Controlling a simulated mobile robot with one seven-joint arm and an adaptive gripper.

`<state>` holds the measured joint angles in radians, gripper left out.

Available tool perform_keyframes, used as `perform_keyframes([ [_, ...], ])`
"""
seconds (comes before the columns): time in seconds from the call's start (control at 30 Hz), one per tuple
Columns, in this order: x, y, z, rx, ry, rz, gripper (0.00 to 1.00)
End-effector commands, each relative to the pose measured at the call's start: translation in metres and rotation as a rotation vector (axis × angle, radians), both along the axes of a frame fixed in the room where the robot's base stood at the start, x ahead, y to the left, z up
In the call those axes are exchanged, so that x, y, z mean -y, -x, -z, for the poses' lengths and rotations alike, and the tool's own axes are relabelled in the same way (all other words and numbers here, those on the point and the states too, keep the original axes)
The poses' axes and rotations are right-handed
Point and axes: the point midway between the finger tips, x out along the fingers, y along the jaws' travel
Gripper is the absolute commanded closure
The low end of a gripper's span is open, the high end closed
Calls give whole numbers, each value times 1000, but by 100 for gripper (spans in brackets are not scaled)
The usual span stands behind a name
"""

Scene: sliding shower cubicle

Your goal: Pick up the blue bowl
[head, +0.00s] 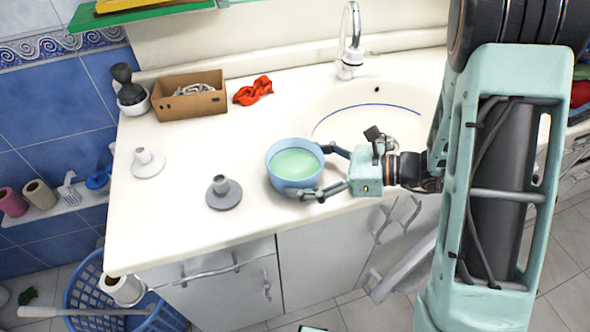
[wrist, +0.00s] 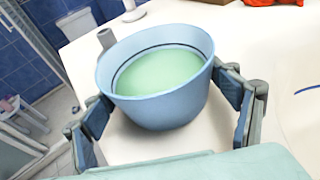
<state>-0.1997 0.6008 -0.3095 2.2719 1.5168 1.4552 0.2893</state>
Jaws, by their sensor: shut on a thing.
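The blue bowl (head: 280,181) is at the front edge of the white counter, left of the sink, upright, with a pale green inside. It also fills the middle of the wrist view (wrist: 165,105). My gripper (head: 325,170) reaches in from the right with a finger on each side of the bowl. In the wrist view my gripper (wrist: 168,112) has its dark pads against the bowl's left and right sides. It is shut on the bowl. Whether the bowl's base touches the counter cannot be told.
A grey holder (head: 223,192) and a white holder (head: 148,162) stand left of the bowl. Behind are a cardboard box (head: 189,96), a red cloth (head: 253,90) and the sink (head: 350,122) with its faucet (head: 350,45). A blue basket (head: 88,285) stands below, left. Counter between these is clear.

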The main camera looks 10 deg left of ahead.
Motion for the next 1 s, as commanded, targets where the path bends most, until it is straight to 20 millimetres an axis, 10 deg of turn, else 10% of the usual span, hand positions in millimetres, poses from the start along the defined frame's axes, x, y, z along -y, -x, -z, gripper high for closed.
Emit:
perform_keyframes([
  [1.0, 13, 20, -62, 3, -2, 2, 54],
])
